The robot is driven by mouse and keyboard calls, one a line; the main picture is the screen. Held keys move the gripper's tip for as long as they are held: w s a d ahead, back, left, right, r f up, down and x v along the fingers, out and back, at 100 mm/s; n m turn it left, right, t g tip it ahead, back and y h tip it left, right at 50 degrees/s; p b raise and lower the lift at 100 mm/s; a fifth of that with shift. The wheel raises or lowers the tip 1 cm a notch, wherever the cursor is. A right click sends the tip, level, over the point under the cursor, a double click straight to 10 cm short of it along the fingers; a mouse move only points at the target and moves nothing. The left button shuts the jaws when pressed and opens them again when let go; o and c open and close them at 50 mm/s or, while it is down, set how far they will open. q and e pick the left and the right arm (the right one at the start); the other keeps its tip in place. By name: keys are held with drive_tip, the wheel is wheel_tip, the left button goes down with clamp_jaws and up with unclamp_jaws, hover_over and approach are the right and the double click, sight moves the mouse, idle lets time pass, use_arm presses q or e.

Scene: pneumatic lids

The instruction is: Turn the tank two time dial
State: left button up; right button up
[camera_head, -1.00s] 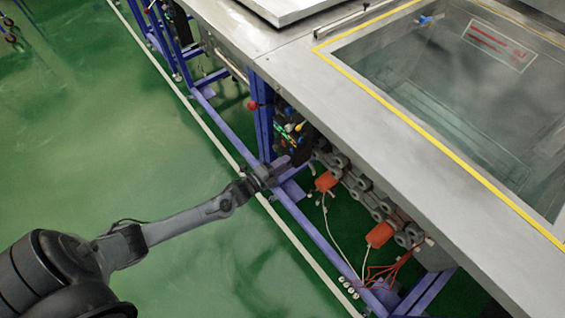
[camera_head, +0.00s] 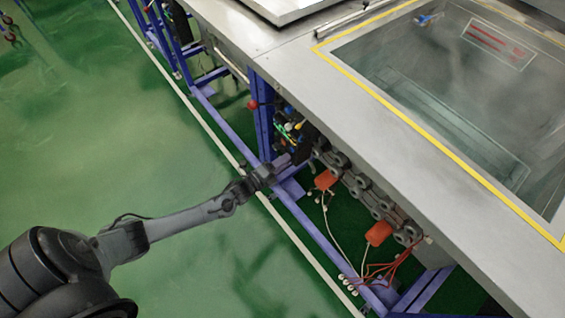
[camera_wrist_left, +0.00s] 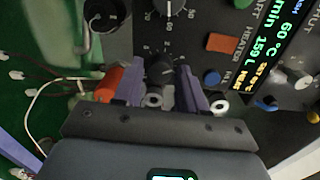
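A black dial (camera_wrist_left: 160,70) with a scale around it is on the dark control panel (camera_wrist_left: 215,20) in the left wrist view. My left gripper (camera_wrist_left: 160,80) has its two purple fingers apart, one on each side of this dial. A thin gap seems to show beside the knob; firm contact cannot be made out. In the head view my left gripper (camera_head: 283,163) is at the panel under the tank's edge, and the dial there is too small to make out. A second black dial (camera_wrist_left: 168,6) is above, cut by the frame edge. My right gripper is out of view.
An orange switch (camera_wrist_left: 222,43), a blue button (camera_wrist_left: 211,77) and a lit display (camera_wrist_left: 265,50) are close to the right finger. Blue frame legs (camera_head: 262,120), grey valves and orange actuators (camera_head: 378,234) with wires surround the panel. Green floor (camera_head: 150,150) to the left is open.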

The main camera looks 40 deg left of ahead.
use_arm(q)
drive_tip(key=shift+o, duration=1)
drive_tip(key=shift+s, duration=0.1)
drive_tip(key=s+a+p, duration=0.2)
drive_tip(key=s+p, duration=0.1)
drive_tip(key=s, duration=0.7)
drive_tip(key=shift+s+r, duration=0.2)
drive_tip(key=shift+r, duration=0.05)
